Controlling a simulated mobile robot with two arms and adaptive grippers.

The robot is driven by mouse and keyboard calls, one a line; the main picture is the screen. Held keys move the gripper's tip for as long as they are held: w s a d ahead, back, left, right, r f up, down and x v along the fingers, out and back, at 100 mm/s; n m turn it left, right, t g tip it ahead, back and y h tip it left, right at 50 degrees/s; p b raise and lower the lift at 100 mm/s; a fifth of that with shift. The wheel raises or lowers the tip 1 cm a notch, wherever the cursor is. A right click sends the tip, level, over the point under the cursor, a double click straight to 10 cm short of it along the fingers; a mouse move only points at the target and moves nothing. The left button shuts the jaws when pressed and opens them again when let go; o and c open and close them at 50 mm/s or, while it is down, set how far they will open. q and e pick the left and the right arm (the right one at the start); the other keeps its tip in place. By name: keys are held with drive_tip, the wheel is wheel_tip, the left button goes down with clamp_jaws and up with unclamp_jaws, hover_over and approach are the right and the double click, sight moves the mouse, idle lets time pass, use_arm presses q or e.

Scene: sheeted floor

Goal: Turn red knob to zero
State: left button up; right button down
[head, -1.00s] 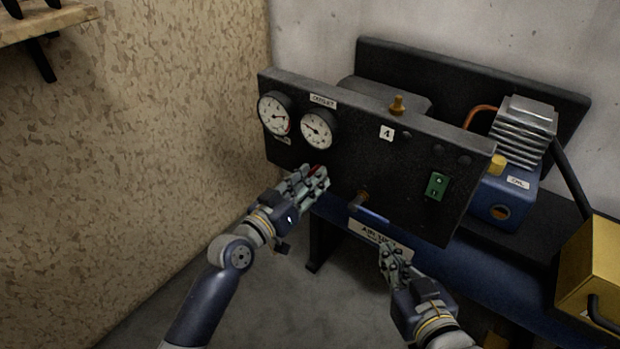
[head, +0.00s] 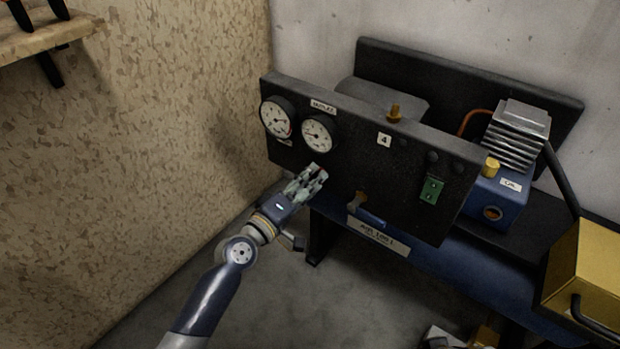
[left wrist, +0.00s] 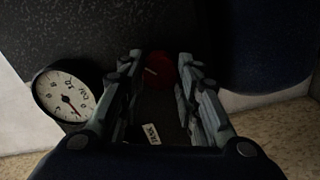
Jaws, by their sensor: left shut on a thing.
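The red knob (left wrist: 160,71) sits on the black panel and shows between the finger pads in the left wrist view, with a pale mark on its face. My left gripper (head: 314,176) is at the panel, below the right gauge, shut on the knob. In the head view the fingers hide the knob. The left gauge (head: 277,117) and the right gauge (head: 318,133) have white dials; their readings are too small to tell. Part of what looks like my right gripper (head: 437,338) shows at the bottom edge, apart from the panel; its jaws cannot be made out.
The black panel (head: 340,178) also carries a brass lever (head: 357,202) and a green switch (head: 431,190). A blue compressor (head: 505,197) stands behind it. A yellow box (head: 588,262) is at the right. A speckled wall (head: 170,150) rises at the left. A shelf (head: 45,40) is at upper left.

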use_arm(q)
drive_tip(key=shift+f+n+p, duration=0.1)
drive_tip(key=shift+n+p, duration=0.95)
drive_tip(key=shift+n, duration=3.65)
use_arm(e)
drive_tip(key=shift+r, duration=0.25)
drive_tip(key=shift+w+r, duration=0.1)
drive_tip(key=shift+w, duration=0.1)
use_arm(q)
drive_tip(key=o, duration=1.1)
drive_tip(key=shift+c, duration=0.2)
use_arm(e)
drive_tip(key=shift+r, duration=0.15)
drive_tip(key=shift+s+a, duration=0.1)
use_arm(q)
drive_tip(key=v, duration=1.2)
